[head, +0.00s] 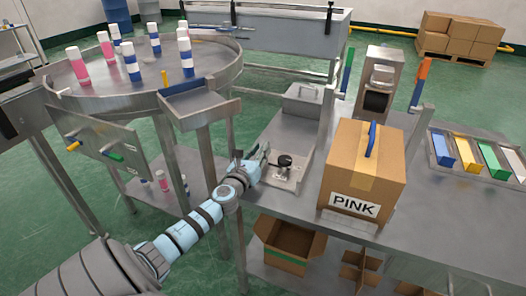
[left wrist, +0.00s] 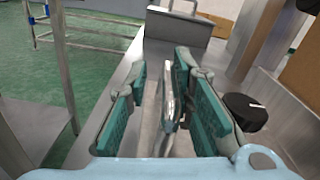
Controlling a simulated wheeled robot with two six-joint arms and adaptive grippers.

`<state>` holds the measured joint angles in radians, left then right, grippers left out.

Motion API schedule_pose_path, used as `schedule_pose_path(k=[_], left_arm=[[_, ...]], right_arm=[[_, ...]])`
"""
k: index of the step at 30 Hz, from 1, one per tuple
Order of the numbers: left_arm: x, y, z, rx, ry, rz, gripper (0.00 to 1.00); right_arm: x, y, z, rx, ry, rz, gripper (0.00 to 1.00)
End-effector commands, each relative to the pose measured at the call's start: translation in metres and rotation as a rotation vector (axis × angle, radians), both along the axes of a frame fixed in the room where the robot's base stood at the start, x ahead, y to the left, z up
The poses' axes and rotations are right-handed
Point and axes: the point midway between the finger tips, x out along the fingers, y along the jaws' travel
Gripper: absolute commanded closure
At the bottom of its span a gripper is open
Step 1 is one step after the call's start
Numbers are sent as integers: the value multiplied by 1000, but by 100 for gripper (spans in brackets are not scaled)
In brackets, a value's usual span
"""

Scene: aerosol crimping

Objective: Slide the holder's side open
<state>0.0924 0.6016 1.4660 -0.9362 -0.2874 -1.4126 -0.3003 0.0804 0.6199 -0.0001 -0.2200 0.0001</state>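The holder is a low metal fixture (head: 283,181) on the bench, with a black round knob (head: 284,161) on it; the knob also shows in the left wrist view (left wrist: 245,110). My left gripper (head: 262,156) is at the left side of this fixture. In the left wrist view its teal finger pads (left wrist: 160,95) stand apart, on both sides of an upright thin metal piece (left wrist: 169,98). There is a gap between this piece and the left pads; I cannot tell whether the right pads touch it. My right gripper is out of view.
A cardboard box marked PINK (head: 362,170) stands right of the fixture. A metal box with a handle (head: 303,100) is behind it.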

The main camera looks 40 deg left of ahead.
Motion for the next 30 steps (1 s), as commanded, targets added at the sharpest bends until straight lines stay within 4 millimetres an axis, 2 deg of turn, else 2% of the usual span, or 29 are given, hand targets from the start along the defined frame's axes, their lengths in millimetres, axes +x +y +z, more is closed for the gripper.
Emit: schedule_pose_path(k=[1,11,14,21,24,30], left_arm=[[2,-1,4,3,-7,-4,69],[0,-4,3,1,-6,-8,69],[-13,-9,2,2,-3,-8,69],[-76,-30,2,3,-1,-10,69],[-97,-38,2,2,-3,-8,69],[-112,-43,4,1,-7,-6,69]], right_arm=[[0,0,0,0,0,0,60],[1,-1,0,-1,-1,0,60],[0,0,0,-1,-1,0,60],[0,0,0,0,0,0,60],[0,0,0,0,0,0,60],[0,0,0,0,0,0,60]])
